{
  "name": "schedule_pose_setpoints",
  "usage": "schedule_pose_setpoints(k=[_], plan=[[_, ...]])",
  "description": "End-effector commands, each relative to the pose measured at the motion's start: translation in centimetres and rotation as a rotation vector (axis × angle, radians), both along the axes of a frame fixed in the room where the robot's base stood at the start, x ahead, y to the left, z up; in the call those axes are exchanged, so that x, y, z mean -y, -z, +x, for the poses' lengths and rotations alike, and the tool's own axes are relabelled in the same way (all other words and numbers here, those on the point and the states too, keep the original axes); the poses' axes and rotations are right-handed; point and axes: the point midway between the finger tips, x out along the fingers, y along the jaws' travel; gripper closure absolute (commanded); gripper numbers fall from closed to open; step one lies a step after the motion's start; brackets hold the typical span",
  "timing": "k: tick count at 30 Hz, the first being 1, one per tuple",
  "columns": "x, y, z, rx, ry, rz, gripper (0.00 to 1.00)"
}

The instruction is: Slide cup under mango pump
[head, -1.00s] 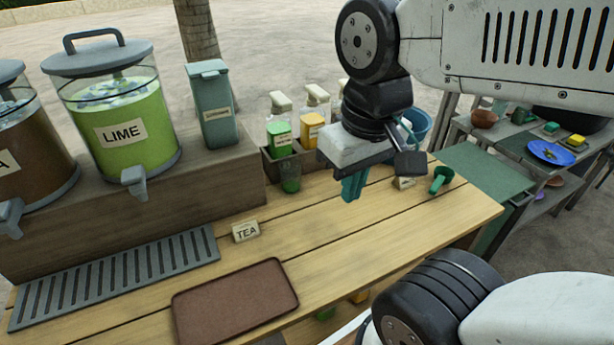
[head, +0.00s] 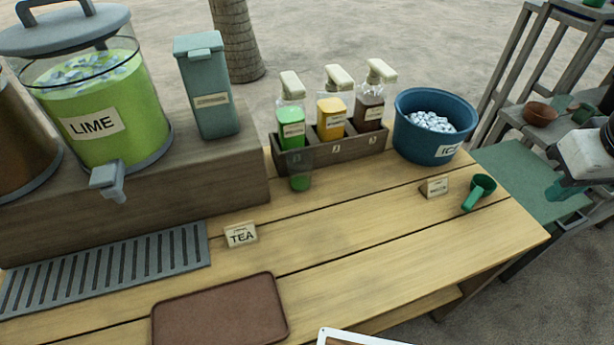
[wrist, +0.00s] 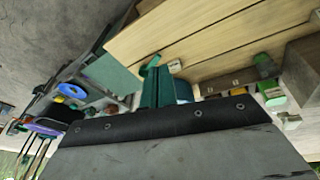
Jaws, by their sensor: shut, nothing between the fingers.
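A clear cup with green in its bottom (head: 300,180) stands upright on the counter, just in front of the green pump bottle (head: 291,128) at the left of the rack. The yellow pump bottle (head: 333,118), likely mango, stands in the rack's middle slot; its label is too small to read. The cup is left of the yellow pump. My gripper (head: 560,188) is at the right edge of the head view, past the counter's right end and far from the cup. Its green fingers (wrist: 158,88) are shut and empty in the wrist view.
A dark pump bottle (head: 370,108) fills the rack's right slot. A blue ice bucket (head: 408,140), a small sign (head: 434,188) and a green scoop (head: 478,190) lie to the right. A TEA sign (head: 241,235) and brown tray (head: 220,315) are front left. The middle counter is clear.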

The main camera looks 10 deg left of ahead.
Motion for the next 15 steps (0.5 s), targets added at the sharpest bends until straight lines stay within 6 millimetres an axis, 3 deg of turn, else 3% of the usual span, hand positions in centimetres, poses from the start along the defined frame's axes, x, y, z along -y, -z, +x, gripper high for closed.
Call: schedule_pose_setpoints(k=[3, 9, 15], plan=[[-0.6, 1.4, 7.6, 0.128, -0.220, -0.094, 1.00], [-4.0, 4.2, 19.2, 0.384, -0.627, -0.258, 1.00], [-10.5, 8.2, 27.6, 0.665, -1.027, -0.399, 1.00]])
